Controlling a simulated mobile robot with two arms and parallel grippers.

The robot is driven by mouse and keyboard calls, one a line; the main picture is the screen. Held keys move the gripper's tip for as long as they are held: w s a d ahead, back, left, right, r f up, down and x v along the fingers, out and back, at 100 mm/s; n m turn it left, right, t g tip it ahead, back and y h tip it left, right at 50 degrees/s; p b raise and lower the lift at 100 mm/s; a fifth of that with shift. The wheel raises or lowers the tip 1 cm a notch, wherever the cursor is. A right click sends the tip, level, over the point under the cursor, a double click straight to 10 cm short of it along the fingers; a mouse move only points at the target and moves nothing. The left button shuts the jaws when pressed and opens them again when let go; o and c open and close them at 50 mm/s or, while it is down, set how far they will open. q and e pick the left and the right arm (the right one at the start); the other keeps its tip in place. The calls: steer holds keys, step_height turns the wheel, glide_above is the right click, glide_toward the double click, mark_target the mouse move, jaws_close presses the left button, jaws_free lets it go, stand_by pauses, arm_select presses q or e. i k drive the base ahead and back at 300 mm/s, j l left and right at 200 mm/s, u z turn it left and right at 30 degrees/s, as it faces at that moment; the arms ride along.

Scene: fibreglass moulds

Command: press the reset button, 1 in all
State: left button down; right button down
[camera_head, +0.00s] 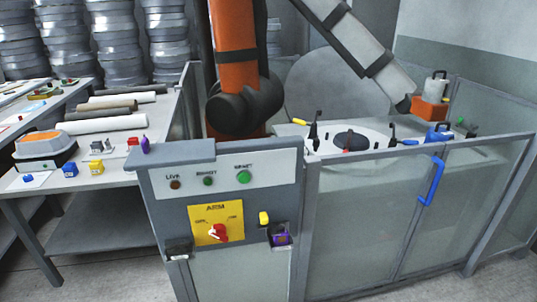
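A grey control panel (268,192) stands at the front of a fenced cell. Its white strip carries three round items: a brown one (175,184) labelled LIVE, a small dark green one (208,181) with a blurred label, and a larger bright green button (243,177) whose blurred label looks like RESET. Below is a yellow plate (217,224) with a red rotary switch (218,232). Nothing covers the green button. Neither of my grippers is in view.
A yellow item (264,218) and a small holder with a purple item (281,237) sit on the panel front. A glazed gate with a blue handle (432,181) is at right. A large orange arm (234,45) stands behind. A workbench (110,181) is at left.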

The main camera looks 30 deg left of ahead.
mark_target(244, 178)
steer(key=u, duration=1.3)
